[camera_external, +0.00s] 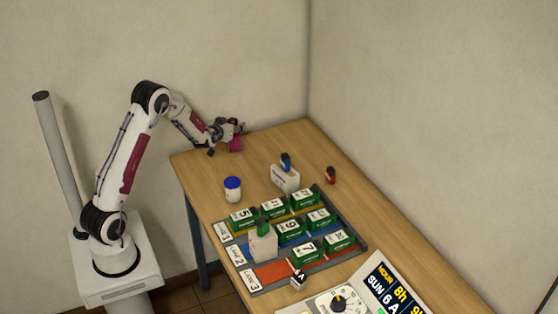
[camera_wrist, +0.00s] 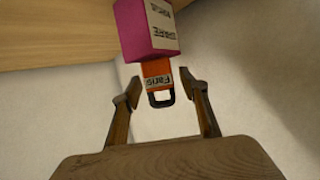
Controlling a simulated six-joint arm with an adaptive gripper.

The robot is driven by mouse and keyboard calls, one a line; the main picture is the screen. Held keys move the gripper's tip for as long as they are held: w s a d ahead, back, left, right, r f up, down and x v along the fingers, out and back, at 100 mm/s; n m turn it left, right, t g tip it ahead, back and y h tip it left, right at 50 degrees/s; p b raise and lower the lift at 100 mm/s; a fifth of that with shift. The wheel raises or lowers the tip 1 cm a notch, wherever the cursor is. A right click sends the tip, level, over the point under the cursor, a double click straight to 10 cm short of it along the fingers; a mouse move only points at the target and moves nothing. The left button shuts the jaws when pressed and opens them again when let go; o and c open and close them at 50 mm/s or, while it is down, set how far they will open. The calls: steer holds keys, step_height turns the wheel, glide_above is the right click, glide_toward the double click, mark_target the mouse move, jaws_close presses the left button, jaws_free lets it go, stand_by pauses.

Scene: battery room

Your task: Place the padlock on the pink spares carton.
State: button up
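My gripper (camera_wrist: 160,84) is open, with one finger on each side of the padlock and a visible gap at both. In the external view my gripper (camera_external: 232,128) is just above the carton and hides the padlock.
A blue-lidded jar (camera_external: 232,190), a white box (camera_external: 285,180) with a blue padlock (camera_external: 286,160), and a red padlock (camera_external: 330,175) stand nearby.

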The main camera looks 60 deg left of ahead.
steer(key=shift+r, duration=0.1)
steer(key=shift+r, duration=0.1)
steer(key=v, duration=1.2)
stand_by(0.4)
stand_by(0.5)
